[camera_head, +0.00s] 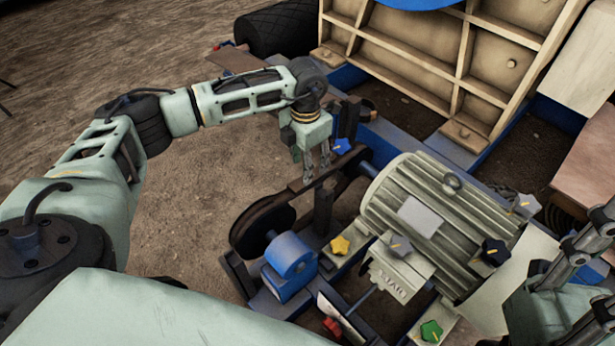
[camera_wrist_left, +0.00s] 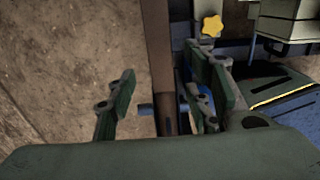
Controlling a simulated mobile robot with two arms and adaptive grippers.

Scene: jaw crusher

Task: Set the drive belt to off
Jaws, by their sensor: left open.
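The drive belt (camera_head: 318,182) is a dark brown band. It runs from a large dark pulley (camera_head: 262,224) up toward the far end of the ribbed grey motor (camera_head: 440,215). In the left wrist view the belt (camera_wrist_left: 157,45) runs down the picture between my fingers. My left gripper (camera_head: 317,165) points down just over the belt's far part. Its jaws (camera_wrist_left: 165,95) are open, one finger on each side of the belt. I cannot tell whether they touch it. My right gripper (camera_head: 575,262) is partly in view at the right edge, away from the belt.
A blue bearing block (camera_head: 290,258) stands beside the pulley. Several star knobs surround the motor: yellow (camera_head: 340,245), blue (camera_head: 342,146), black (camera_head: 495,250) and green (camera_head: 431,330). A red handle (camera_head: 333,328) is at the front. The beige crusher frame (camera_head: 415,65) stands behind. Bare ground lies left.

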